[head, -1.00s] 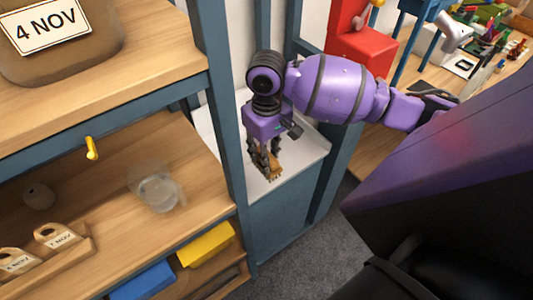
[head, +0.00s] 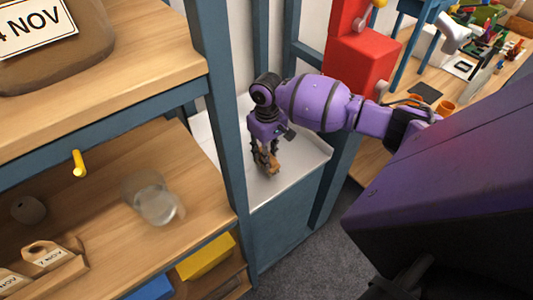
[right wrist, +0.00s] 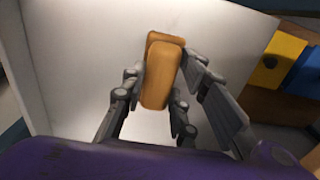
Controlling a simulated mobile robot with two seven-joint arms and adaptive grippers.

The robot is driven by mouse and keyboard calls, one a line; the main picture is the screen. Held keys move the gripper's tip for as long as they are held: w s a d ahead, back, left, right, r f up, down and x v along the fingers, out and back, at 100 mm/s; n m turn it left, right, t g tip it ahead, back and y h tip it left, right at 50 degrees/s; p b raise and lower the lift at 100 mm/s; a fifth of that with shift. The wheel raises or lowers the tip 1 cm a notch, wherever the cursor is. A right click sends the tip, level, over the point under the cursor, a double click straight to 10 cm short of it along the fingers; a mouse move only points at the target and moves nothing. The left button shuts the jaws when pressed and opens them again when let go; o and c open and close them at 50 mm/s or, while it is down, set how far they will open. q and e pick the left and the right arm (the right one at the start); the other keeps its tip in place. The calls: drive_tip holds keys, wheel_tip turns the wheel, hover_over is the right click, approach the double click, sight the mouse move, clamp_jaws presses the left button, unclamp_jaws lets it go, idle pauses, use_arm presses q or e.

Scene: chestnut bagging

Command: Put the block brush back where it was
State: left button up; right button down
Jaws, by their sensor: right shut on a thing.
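The block brush (head: 271,165) has a tan wooden body. It is between the fingers of my right gripper (head: 265,160), which is shut on it over the white surface of a blue-framed stand (head: 300,165). In the right wrist view the brush (right wrist: 161,75) stands out between the grey fingers (right wrist: 155,100), with the white surface behind it. I cannot tell whether the brush touches that surface. My left gripper is not in view.
A wooden shelf unit with blue posts (head: 215,100) stands left of my right arm. It holds a clear jar (head: 155,200), a yellow peg (head: 79,164) and tagged wooden pieces (head: 48,255). A red machine (head: 355,65) stands behind the arm.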

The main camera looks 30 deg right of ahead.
drive_tip(key=shift+f, duration=0.25)
drive_tip(key=c, duration=1.4)
unclamp_jaws()
drive_tip(key=shift+f, duration=0.1)
drive_tip(key=r, duration=1.2)
drive_tip(key=shift+w+d+r+p, duration=0.1)
drive_tip(key=shift+w+r+p, duration=0.1)
drive_tip(key=shift+p, duration=0.15)
